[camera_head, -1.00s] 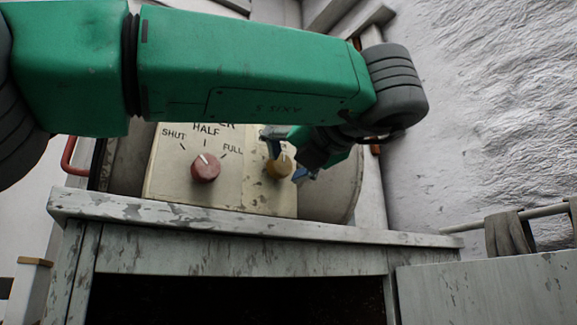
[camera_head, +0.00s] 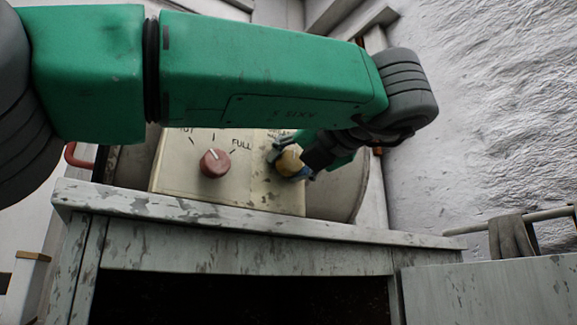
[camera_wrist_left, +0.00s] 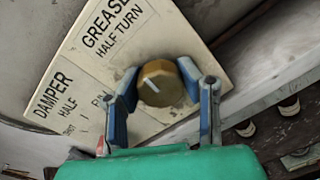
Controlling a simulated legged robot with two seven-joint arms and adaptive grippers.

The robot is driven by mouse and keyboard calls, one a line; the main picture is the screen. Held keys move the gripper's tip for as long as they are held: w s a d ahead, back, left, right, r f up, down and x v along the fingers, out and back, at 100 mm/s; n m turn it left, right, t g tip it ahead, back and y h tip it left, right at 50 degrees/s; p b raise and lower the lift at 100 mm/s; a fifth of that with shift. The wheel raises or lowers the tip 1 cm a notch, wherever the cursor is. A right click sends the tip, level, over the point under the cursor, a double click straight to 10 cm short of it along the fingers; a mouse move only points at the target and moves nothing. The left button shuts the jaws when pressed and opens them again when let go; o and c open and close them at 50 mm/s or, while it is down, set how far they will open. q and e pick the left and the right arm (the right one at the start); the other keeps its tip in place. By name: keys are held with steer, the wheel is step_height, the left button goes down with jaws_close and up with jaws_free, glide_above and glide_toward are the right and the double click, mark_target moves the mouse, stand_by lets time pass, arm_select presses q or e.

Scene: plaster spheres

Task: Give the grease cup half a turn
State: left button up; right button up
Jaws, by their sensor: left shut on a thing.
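The grease cup is a round ochre knob (camera_wrist_left: 160,84) with a pale pointer line, on a cream panel (camera_wrist_left: 135,30) lettered "GREASE HALF TURN" in the left wrist view. In the head view the same knob (camera_head: 289,161) is partly covered by my gripper. My left gripper (camera_wrist_left: 162,92) has a blue finger on each side of the knob and is shut on it; it also shows in the head view (camera_head: 291,160). My right gripper is in neither view.
A red damper knob (camera_head: 215,163) sits left of the grease cup on the same panel. A worn, pale-painted ledge (camera_head: 240,222) runs below the panel. A cloth (camera_head: 511,237) hangs on a rail at right. A rough white wall (camera_head: 490,110) stands at right.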

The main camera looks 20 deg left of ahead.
arm_select(q)
steer(key=m, duration=0.4)
steer(key=shift+d+f+m, duration=0.15)
steer(key=shift+m, duration=0.25)
steer(key=m, duration=0.4)
steer(key=shift+f, duration=0.1)
steer(key=m, duration=0.4)
steer(key=shift+w+f+m+g, duration=0.1)
steer(key=shift+m+g, duration=0.2)
steer(key=shift+m, duration=0.1)
steer(key=m, duration=0.4)
steer(key=shift+d+f, duration=0.1)
steer(key=m, duration=0.4)
steer(key=shift+f+m+g, duration=0.1)
steer(key=shift+m+g, duration=0.2)
steer(key=shift+m, duration=0.1)
steer(key=m, duration=0.3)
steer(key=shift+m, duration=0.3)
steer(key=m, duration=0.4)
steer(key=shift+y, duration=0.3)
steer(key=m, duration=0.4)
steer(key=shift+s, duration=0.2)
steer(key=shift+m, duration=0.5)
